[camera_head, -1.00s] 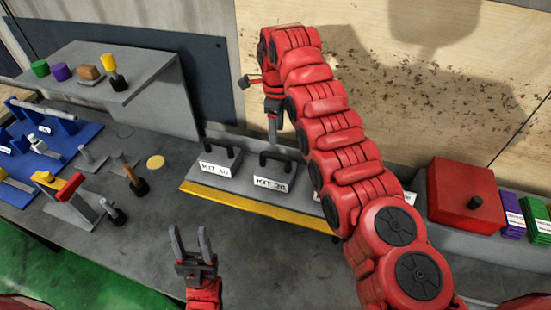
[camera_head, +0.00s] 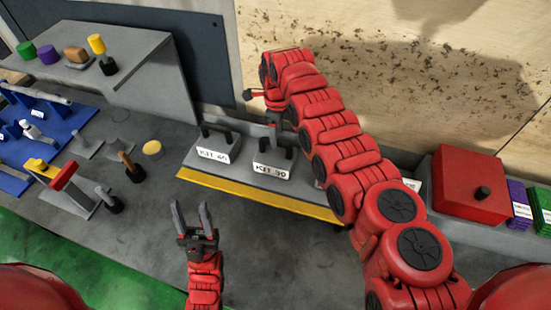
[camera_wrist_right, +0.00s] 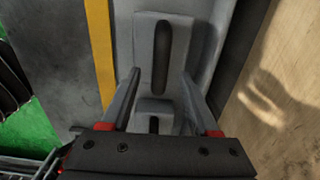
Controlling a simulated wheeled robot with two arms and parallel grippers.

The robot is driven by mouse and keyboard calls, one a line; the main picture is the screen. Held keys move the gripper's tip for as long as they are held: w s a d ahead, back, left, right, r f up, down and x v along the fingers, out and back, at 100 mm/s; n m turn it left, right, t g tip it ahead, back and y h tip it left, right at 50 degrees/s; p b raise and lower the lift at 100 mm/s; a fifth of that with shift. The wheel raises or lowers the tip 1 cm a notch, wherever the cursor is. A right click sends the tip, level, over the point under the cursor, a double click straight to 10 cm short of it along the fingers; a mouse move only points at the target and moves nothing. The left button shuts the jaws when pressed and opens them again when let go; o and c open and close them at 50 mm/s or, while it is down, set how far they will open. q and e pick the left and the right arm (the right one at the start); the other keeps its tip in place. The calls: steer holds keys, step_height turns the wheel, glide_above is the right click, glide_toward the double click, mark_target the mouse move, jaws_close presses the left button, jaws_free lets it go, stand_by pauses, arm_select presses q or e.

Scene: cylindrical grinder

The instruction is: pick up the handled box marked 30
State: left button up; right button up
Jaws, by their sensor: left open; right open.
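The grey box marked KIT 30 (camera_head: 271,172) stands upright on the grey ledge with a yellow front strip, its dark handle on top. My right gripper (camera_head: 276,132) points down just above and behind its handle, partly hidden by my red arm. In the right wrist view the open right fingers (camera_wrist_right: 160,92) are empty. A grey box with a dark handle (camera_wrist_right: 162,55) lies just beyond them, and another handled block shows between and below them. No label shows there, so I cannot tell which is which. My left gripper (camera_head: 191,218) is open and empty over the bench.
A similar handled kit box (camera_head: 214,153) stands close on the left. Another label (camera_head: 411,184) shows behind my right arm. A red box (camera_head: 467,186) stands at right. A grey shelf (camera_head: 125,65) and blue rack (camera_head: 50,130) are at left. The front bench is clear.

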steer(key=shift+f, duration=0.3)
steer(key=b, duration=0.6)
glide_above(276, 153)
step_height(276, 153, down, 5)
steer(key=shift+a+r, duration=0.1)
steer(key=shift+r, duration=0.1)
steer(key=shift+s, duration=0.1)
steer(key=shift+r, duration=0.1)
jaws_close()
stand_by(0.4)
